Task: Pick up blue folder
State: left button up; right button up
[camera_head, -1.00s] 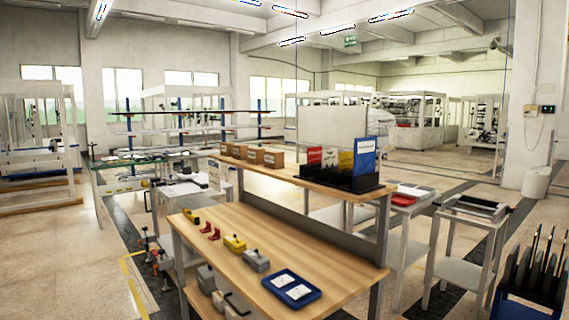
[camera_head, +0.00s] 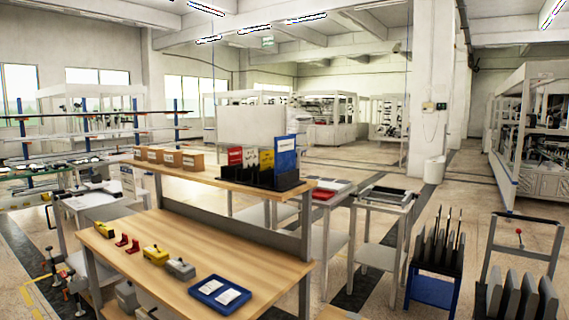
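The blue folder (camera_head: 285,158) stands upright in a black file holder (camera_head: 262,180) at the right end of the workbench's raised shelf. It is the rightmost and tallest folder there and has a white label. Yellow, dark and red folders (camera_head: 235,156) stand to its left in the same holder. Neither of my grippers shows in the head view.
The wooden workbench (camera_head: 190,262) carries a blue tray (camera_head: 220,292), yellow and grey blocks and red pieces. Small cardboard boxes (camera_head: 170,158) line the shelf. Side carts (camera_head: 378,225) and a blue-based rack (camera_head: 432,290) stand to the right. Floor is open beyond them.

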aim_at(284, 147)
jog(key=i+j, duration=0.15)
jog(key=j, duration=0.25)
jog(key=i+j, duration=0.1)
jog(key=j, duration=0.25)
jog(key=i+j, duration=0.15)
jog(key=j, duration=0.25)
jog(key=i+j, duration=0.1)
jog(key=j, duration=0.25)
jog(key=i+j+z, duration=0.1)
jog(key=j, duration=0.3)
jog(key=i+j, duration=0.15)
jog(key=j, duration=0.2)
